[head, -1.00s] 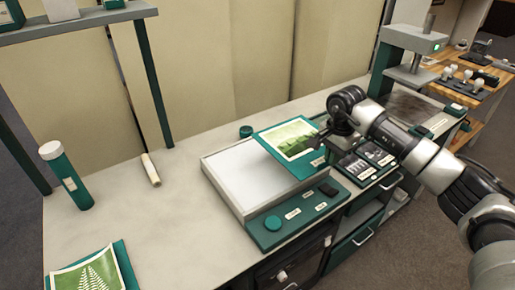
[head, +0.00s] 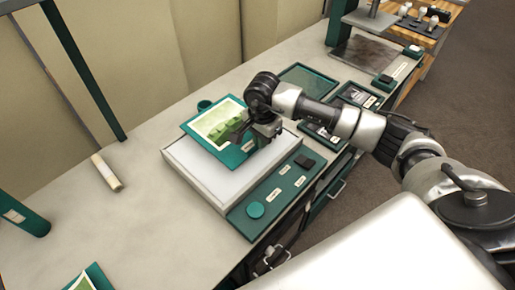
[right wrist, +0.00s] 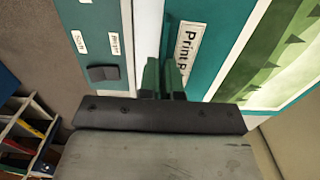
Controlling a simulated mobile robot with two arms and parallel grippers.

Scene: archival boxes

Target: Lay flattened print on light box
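The print (head: 217,123), a green picture on a teal mount, is over the back part of the light box (head: 205,180). Its near edge is at my right gripper (head: 245,134), which is shut on it. In the right wrist view, the fingers (right wrist: 165,82) are at the labelled edge of the print's mount (right wrist: 222,30). The light box has a bare white top and a teal control strip along its front. I cannot tell whether the print touches the white top. My left gripper is not in view.
A teal tray (head: 308,80) and dark label panels lie right of the light box. A pale roll (head: 106,172) and a teal tube (head: 25,218) are at left. Another green print (head: 90,279) lies at the front left.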

